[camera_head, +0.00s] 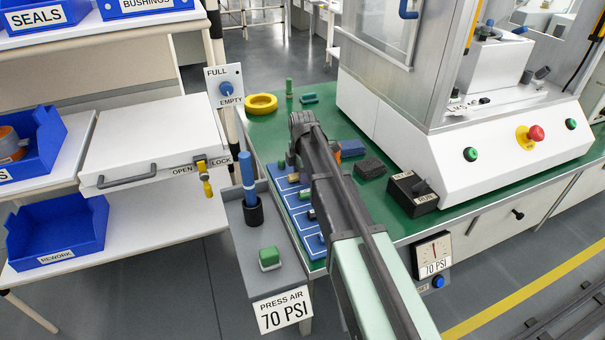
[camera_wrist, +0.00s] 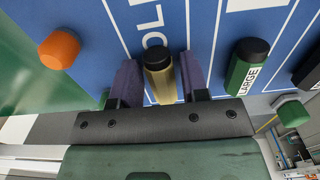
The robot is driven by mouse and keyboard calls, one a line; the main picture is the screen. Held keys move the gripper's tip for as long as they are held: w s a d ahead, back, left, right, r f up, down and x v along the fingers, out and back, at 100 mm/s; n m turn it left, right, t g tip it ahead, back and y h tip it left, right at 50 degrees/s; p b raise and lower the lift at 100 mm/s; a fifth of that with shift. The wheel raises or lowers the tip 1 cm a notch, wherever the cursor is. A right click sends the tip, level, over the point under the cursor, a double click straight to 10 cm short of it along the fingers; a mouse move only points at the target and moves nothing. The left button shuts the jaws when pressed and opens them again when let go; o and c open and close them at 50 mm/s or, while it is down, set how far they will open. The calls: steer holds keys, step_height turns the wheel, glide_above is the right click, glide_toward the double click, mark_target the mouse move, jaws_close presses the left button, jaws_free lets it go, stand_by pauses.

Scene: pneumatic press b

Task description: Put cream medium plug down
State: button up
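The cream plug (camera_wrist: 160,80), with a black end, sits between the two fingers of my gripper (camera_wrist: 160,85) in the wrist view. The fingers appear to press on it from both sides. Behind it is a blue board (camera_wrist: 221,15) with white lines and lettering; I cannot tell whether the plug touches it. In the head view the blue board (camera_head: 318,243) lies on the green bench, left of my arm.
In the head view a grey tray (camera_head: 240,235) flanks the board; a dark block (camera_head: 370,167) and black switch box (camera_head: 411,193) lie right.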

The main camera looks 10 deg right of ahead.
steer(key=shift+o, duration=0.7)
steer(key=shift+r, duration=0.1)
step_height(320, 180, up, 12)
steer(key=r+p, duration=0.1)
steer(key=p, duration=1.2)
steer(key=s+a+m, duration=0.1)
steer(key=s+m, duration=1.8)
steer(key=s, duration=0.6)
steer(key=shift+s+a+f+m+b, duration=0.15)
steer(key=shift+s+f+m+b, duration=0.15)
steer(key=shift+f+b, duration=0.1)
